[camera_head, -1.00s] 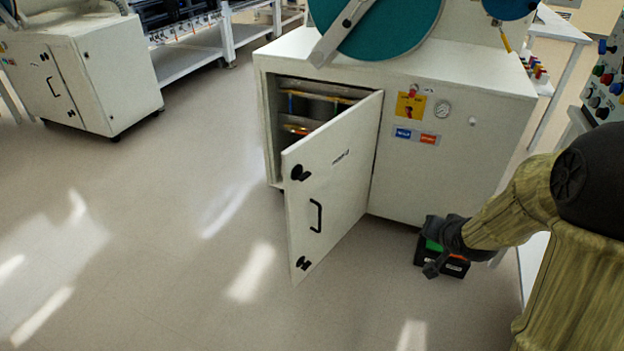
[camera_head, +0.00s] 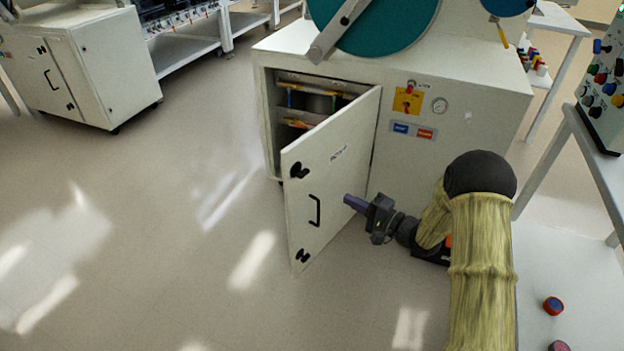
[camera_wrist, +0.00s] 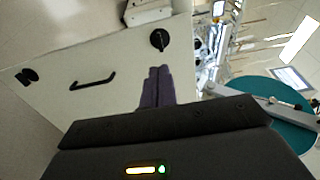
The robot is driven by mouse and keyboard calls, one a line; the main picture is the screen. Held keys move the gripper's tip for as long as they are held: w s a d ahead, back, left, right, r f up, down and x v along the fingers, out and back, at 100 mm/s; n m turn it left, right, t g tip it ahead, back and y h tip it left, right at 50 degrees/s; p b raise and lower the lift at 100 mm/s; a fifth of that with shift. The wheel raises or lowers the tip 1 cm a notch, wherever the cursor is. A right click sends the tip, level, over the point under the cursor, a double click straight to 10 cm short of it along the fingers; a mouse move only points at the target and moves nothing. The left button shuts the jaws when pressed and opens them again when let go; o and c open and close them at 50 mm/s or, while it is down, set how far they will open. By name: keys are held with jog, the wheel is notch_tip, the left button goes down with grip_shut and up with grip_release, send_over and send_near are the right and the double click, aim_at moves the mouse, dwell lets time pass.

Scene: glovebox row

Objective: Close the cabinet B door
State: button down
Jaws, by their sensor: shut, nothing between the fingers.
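The cabinet door (camera_head: 335,185) is white and swung partly open toward me, hinged on its right side. It has a black bar handle (camera_head: 315,211) and two black latches, the upper one (camera_head: 299,170) and the lower one (camera_head: 302,256). The white cabinet (camera_head: 470,120) shows shelves inside behind the door. My gripper (camera_head: 348,199) is shut and empty, to the right of the handle and in front of the door's outer face. In the wrist view my gripper's purple fingers (camera_wrist: 157,86) point at the door (camera_wrist: 110,60); I cannot tell whether they touch it.
Another white cabinet (camera_head: 90,70) stands at the far left. A white table (camera_head: 570,275) with small round objects is at the lower right. The floor left of the door is clear.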

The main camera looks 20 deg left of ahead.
aim_at(304, 176)
jog(key=shift+a, duration=0.1)
jog(key=b+x, duration=0.3)
jog(key=x, duration=0.9)
jog(key=shift+w+a+f, duration=0.1)
jog(key=shift+w+a, duration=0.05)
jog(key=shift+a, duration=0.2)
jog(key=shift+w+a, duration=0.25)
jog(key=shift+a, duration=0.15)
jog(key=shift+a, duration=0.25)
